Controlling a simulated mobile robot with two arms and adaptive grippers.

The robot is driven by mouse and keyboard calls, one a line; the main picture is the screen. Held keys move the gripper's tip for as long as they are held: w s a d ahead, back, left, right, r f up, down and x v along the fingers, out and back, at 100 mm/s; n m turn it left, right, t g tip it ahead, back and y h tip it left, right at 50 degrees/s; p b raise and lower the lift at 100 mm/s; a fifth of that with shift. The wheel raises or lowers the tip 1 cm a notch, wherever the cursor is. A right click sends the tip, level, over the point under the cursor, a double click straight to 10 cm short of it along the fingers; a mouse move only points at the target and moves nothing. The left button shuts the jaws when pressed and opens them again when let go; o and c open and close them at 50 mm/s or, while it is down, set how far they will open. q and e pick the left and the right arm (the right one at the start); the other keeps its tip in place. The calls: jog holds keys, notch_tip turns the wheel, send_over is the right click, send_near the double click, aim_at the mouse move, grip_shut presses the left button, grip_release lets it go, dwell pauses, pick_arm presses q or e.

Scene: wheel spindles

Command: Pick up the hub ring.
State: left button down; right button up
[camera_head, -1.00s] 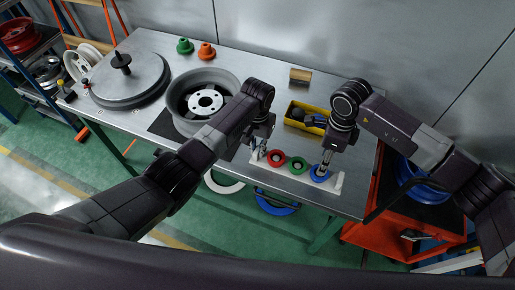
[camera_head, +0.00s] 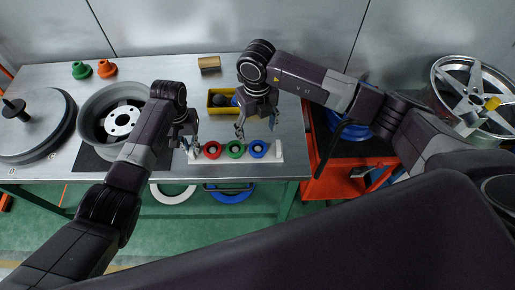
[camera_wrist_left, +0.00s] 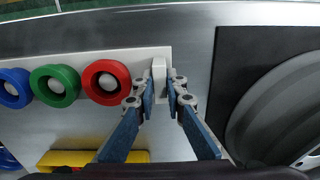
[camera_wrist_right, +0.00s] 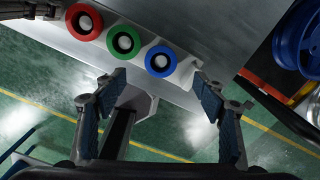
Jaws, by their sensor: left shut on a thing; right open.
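Three hub rings sit in a row on a white rack (camera_head: 278,151) near the table's front edge: red (camera_head: 212,150), green (camera_head: 235,149) and blue (camera_head: 258,149). They also show in both wrist views, the blue one nearest my right gripper (camera_wrist_right: 158,83). My left gripper (camera_head: 187,149) is shut on the rack's upright end piece (camera_wrist_left: 159,75), beside the red ring. My right gripper (camera_head: 256,127) is open and empty. In the right wrist view the blue ring (camera_wrist_right: 161,61) lies beyond its fingertips, apart from them.
A yellow bin (camera_head: 216,110) with parts stands behind the rack. A wheel rim (camera_head: 90,106) lies on a dark mat to the left, with a round plate (camera_head: 66,124) further left. A wooden block (camera_head: 209,64) and two small knobs stand at the back. A red cart (camera_head: 317,177) is on the right.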

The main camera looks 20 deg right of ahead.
jog(key=r+m, duration=0.1)
jog(key=m, duration=2)
send_over(258, 149)
notch_tip(258, 149, down, 4)
jog(key=shift+w+d+f, duration=0.1)
jog(key=shift+d+f, duration=0.05)
jog(key=shift+f, duration=0.05)
jog(key=shift+a+f, duration=0.2)
jog(key=shift+f, duration=2.45)
jog(key=c, duration=0.8)
